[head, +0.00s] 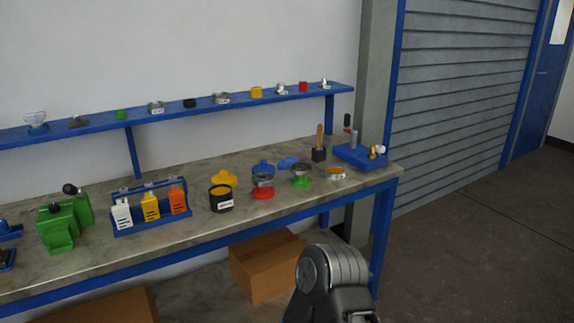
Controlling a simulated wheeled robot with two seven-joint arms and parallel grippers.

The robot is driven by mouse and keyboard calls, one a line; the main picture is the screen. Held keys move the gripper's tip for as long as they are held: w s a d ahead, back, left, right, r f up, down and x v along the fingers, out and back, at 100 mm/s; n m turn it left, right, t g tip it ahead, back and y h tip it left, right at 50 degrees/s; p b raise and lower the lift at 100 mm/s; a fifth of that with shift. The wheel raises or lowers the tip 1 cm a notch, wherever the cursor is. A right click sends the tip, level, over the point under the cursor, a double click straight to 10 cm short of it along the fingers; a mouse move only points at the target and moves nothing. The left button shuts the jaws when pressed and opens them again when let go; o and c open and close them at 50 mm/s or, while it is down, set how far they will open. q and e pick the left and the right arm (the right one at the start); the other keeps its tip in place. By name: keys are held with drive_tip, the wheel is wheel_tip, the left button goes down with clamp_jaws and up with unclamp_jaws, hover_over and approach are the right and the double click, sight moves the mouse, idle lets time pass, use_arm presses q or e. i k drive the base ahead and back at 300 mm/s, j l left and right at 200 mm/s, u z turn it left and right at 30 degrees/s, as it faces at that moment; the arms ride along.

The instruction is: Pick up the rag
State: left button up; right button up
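A small blue item (288,162) lies low and flat on the workbench (120,255) toward the back right. It looks like a folded or crumpled rag, but it is too small to be sure. It is just right of a blue flanged piece (263,167) and behind a vessel on a green base (301,176). A grey link of one of my arms shows at the bottom, in front of the bench. Neither of my grippers is in view.
A vessel on a red base (263,187), a black pot (221,198), a yellow flanged piece (226,178) and a blue fixture (361,156) stand nearby. A blue shelf (200,105) runs above the bench. Cardboard boxes (265,265) sit underneath. Floor at right is clear.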

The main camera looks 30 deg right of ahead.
sight(285, 164)
drive_tip(key=l+u, duration=0.3)
drive_tip(key=l, duration=0.55)
drive_tip(key=l+u, duration=0.35)
drive_tip(key=l, duration=0.5)
drive_tip(key=l+u, duration=0.3)
drive_tip(key=l, duration=0.55)
drive_tip(key=k, duration=0.05)
